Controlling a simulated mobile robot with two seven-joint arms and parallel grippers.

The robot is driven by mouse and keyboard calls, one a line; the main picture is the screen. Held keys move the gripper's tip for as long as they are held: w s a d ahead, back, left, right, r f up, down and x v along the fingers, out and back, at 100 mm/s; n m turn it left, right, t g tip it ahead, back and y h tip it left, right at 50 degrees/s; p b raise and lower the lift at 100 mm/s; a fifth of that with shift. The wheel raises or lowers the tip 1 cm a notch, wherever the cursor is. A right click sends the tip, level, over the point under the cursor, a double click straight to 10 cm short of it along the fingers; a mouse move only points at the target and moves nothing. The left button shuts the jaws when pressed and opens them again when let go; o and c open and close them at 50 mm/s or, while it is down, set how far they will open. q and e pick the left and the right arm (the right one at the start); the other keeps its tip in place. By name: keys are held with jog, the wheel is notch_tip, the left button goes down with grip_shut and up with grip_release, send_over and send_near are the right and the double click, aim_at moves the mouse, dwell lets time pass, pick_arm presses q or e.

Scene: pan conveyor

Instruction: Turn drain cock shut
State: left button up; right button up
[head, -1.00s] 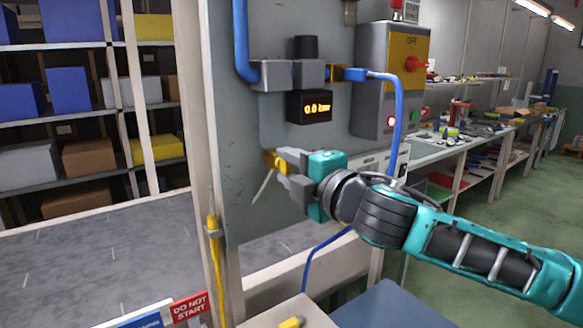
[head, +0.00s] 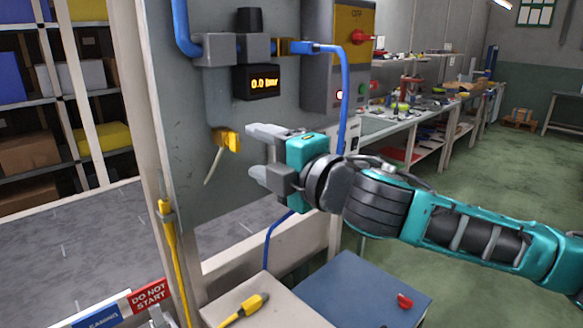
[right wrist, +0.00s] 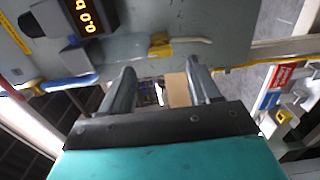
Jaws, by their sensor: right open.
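The drain cock (head: 230,139) is yellow and sits on the grey panel below the display. Its pale lever (head: 213,166) slants down and to the left in the head view. The cock (right wrist: 160,46) also shows in the right wrist view, with its lever (right wrist: 190,40) pointing right. My right gripper (head: 259,154) is open and empty, just to the right of the cock and apart from it. In the right wrist view, the cock lies beyond the gap between the fingers (right wrist: 160,82). My left gripper is not in view.
The display (head: 263,83) reads 0.0. A switch box with a red knob (head: 360,37) is at upper right. A blue hose (head: 343,100) hangs behind my right arm. A yellow-handled tool (head: 245,309) and a red piece (head: 404,300) lie on surfaces below.

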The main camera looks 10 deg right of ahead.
jog(key=v, duration=0.7)
jog(key=s+d+f+m+g+h, duration=0.2)
jog(key=s+f+m+h, duration=0.1)
jog(key=f+m, duration=0.55)
jog(key=s+d+f+m+g+h, duration=0.25)
jog(key=f+m, duration=0.35)
jog(key=f, duration=0.6)
jog(key=s+d+f+m+g+h, duration=0.2)
jog(key=s+d+f+m+g, duration=0.15)
jog(key=s+f, duration=0.45)
jog(key=s+d+f+m+g+h, duration=0.25)
jog(key=s+d+f+m, duration=0.2)
jog(key=s+f, duration=0.35)
jog(key=w+a+f+t+y, duration=0.2)
jog(key=w+a+f+t, duration=0.1)
jog(key=w+f+t, duration=0.3)
notch_tip(320, 180, down, 2)
jog(key=shift+f, duration=0.25)
